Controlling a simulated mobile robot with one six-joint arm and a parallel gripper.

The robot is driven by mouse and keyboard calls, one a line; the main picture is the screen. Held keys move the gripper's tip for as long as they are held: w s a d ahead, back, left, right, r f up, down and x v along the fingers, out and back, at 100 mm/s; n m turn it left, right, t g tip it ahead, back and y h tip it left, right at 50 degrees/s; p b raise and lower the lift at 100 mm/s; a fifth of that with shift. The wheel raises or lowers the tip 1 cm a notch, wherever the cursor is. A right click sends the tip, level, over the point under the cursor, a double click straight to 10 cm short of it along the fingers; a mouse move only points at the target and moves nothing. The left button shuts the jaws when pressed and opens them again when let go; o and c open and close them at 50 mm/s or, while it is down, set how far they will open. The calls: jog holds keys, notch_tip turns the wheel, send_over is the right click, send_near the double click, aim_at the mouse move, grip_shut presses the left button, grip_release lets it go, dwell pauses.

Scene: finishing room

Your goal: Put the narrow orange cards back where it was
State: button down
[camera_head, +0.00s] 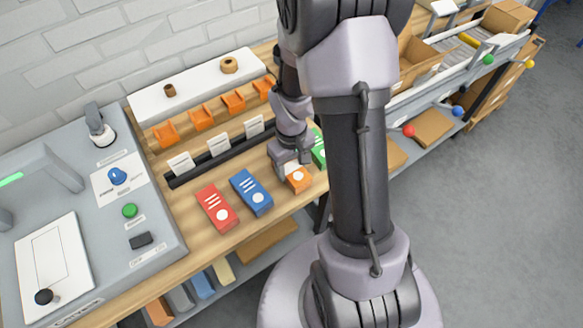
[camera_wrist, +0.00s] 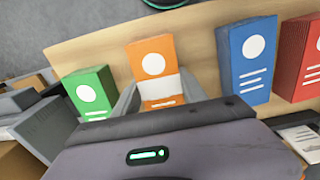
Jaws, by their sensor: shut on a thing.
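The narrow orange cards (camera_wrist: 152,62) are a small upright-looking orange pack with a white circle and a white band, between my gripper's fingers in the wrist view. My gripper (camera_wrist: 155,98) is shut on the pack, one finger on each side. In the head view the orange cards (camera_head: 298,178) show at the tip of my gripper (camera_head: 290,165), over the wooden bench top, in the row between the blue and green packs. Part of the pack is hidden by my gripper. I cannot tell whether it touches the bench.
A blue pack (camera_head: 251,192) and a red pack (camera_head: 217,208) lie left of the orange cards; a green pack (camera_head: 319,148) lies right, partly behind my arm. A black slotted rail (camera_head: 205,168) with white cards and several orange holders (camera_head: 202,119) stand behind. A grey machine (camera_head: 150,235) is at left.

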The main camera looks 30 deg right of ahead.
jog(key=shift+f, duration=0.2)
jog(key=c, duration=0.6)
grip_release()
notch_tip(320, 180, up, 12)
jog(key=p, duration=0.5)
notch_tip(320, 180, up, 6)
jog(key=m+t, duration=0.1)
send_over(291, 167)
jog(key=a, duration=0.3)
jog(key=s+a+r+m+t, duration=0.1)
jog(key=s+a+r, duration=0.2)
jog(key=r, duration=0.1)
jog(key=s+a+r+m+t+y, duration=0.1)
jog(key=s+a+r+t, duration=0.1)
jog(key=s+a+r, duration=0.2)
jog(key=s+a+r+m+t+y, duration=0.1)
jog(key=s+a+r, duration=0.3)
jog(key=r, duration=0.2)
jog(key=shift+s+a+r+m+t, duration=0.15)
jog(key=shift+a+m+t, duration=0.1)
jog(key=shift+m+t, duration=0.15)
